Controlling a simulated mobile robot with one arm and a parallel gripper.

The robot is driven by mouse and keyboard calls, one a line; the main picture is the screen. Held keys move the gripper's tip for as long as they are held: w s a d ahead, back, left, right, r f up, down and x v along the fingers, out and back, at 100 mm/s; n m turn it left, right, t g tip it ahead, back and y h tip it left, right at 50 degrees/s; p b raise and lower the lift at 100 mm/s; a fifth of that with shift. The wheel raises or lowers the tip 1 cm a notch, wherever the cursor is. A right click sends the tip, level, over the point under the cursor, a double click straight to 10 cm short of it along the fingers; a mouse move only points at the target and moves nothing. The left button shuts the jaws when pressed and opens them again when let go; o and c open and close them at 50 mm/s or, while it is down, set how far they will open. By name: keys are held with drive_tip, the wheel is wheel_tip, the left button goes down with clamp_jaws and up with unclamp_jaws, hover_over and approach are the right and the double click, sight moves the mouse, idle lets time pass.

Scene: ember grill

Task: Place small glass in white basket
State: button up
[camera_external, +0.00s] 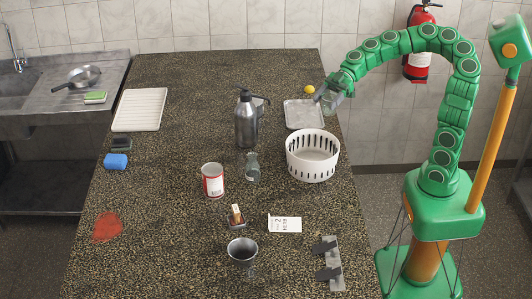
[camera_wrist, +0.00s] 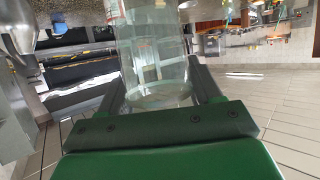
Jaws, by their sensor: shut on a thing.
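My gripper (camera_external: 328,93) is shut on a clear small glass (camera_wrist: 152,55). In the wrist view the glass stands out between the two dark fingers (camera_wrist: 160,82). In the external view the gripper hangs at the far right of the counter, above and beyond the white basket; the glass is hard to make out there. The white basket (camera_external: 313,168) is round with slotted sides and stands upright near the counter's right edge. It looks empty. The gripper and glass are apart from it.
A metal tray (camera_external: 304,115) and a yellow ball (camera_external: 309,89) lie near the gripper. A white card (camera_external: 285,224) lies in front.

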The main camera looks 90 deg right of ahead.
drive_tip(key=w+d+f, duration=0.1)
drive_tip(key=w+f, duration=0.5)
drive_tip(key=f, duration=0.3)
drive_tip(key=shift+f, duration=0.25)
drive_tip(key=shift+d, duration=0.1)
drive_tip(key=o, duration=1.1)
drive_tip(key=shift+f, duration=0.1)
